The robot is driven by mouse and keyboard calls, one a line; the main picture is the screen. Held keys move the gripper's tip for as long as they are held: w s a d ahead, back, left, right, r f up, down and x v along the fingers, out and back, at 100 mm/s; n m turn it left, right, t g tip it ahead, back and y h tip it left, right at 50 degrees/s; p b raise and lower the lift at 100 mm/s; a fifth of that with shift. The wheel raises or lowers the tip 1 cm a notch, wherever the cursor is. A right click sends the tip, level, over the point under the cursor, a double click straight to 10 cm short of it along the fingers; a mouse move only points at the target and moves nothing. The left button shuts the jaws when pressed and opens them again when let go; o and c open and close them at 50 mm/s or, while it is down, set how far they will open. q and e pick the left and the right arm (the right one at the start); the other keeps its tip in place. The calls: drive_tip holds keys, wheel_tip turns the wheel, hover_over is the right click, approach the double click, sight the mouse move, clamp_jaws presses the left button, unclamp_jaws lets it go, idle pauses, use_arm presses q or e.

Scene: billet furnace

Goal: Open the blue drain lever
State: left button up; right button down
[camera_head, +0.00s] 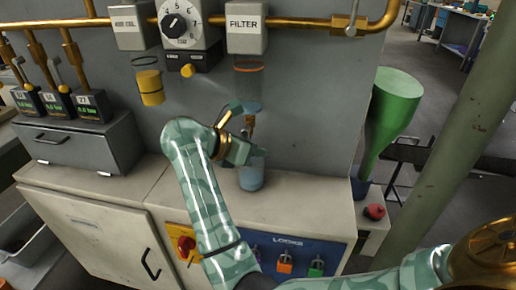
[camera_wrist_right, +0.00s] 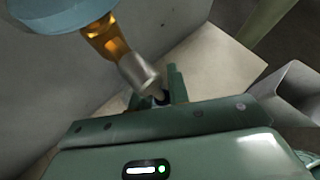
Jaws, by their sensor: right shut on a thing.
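The filter bowl (camera_head: 249,82) hangs under the box marked FILTER, with blue at its bottom. A brass drain fitting (camera_head: 251,122) comes down from it. The wrist view shows the bowl's blue underside (camera_wrist_right: 50,12), the brass fitting (camera_wrist_right: 105,38) and a silver valve end (camera_wrist_right: 137,72). My right gripper (camera_head: 245,143) is at this valve; its fingers in the wrist view (camera_wrist_right: 157,94) are shut around a small dark bluish end, seemingly the drain lever (camera_wrist_right: 160,98). The fingers hide most of it. My left gripper is not in view.
A blue cup (camera_head: 251,175) stands on the cabinet top (camera_head: 300,196) below the drain. A dial box (camera_head: 185,24) and a yellow-filled bowl (camera_head: 150,88) are to the left. A green funnel (camera_head: 391,115) stands to the right. The blue LOCKS panel (camera_head: 298,250) is below.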

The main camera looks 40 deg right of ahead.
drive_tip(key=shift+w+a+f+m+t+y, duration=0.1)
drive_tip(key=shift+w+a+m+t+y, duration=0.2)
drive_tip(key=shift+t+y, duration=0.15)
idle(0.4)
drive_tip(key=c, duration=1.5)
unclamp_jaws()
drive_tip(key=shift+c, duration=0.2)
